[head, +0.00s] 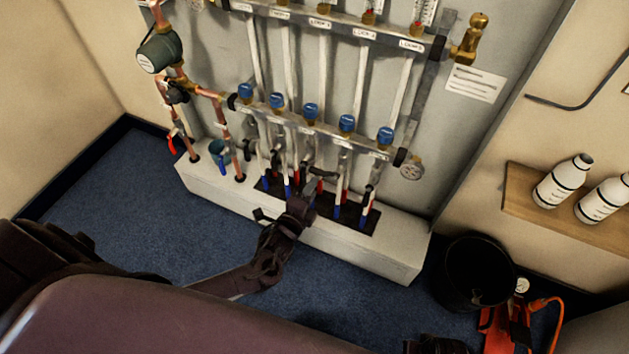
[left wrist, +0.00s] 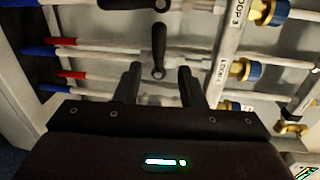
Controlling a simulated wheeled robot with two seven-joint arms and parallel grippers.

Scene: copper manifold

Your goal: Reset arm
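My left gripper (head: 310,180) is in front of the lower part of the copper manifold in the head view, among the pipes under the blue-capped valves. In the left wrist view its two dark fingers (left wrist: 158,84) stand apart with a clear gap. A black valve handle (left wrist: 159,45) lies just past the fingertips, lined up with the gap; I see nothing clamped. The manifold's lower bar (head: 326,130) carries several blue caps. A dark part at the bottom edge of the head view may be my right gripper (head: 436,344); its fingers cannot be made out.
A white plinth (head: 390,252) runs under the pipes. A black bucket (head: 478,272) and an orange-red tool (head: 505,325) with a gauge stand at the right. White bottles (head: 563,181) sit on a wooden shelf (head: 520,205). Blue carpet (head: 120,195) is clear at the left.

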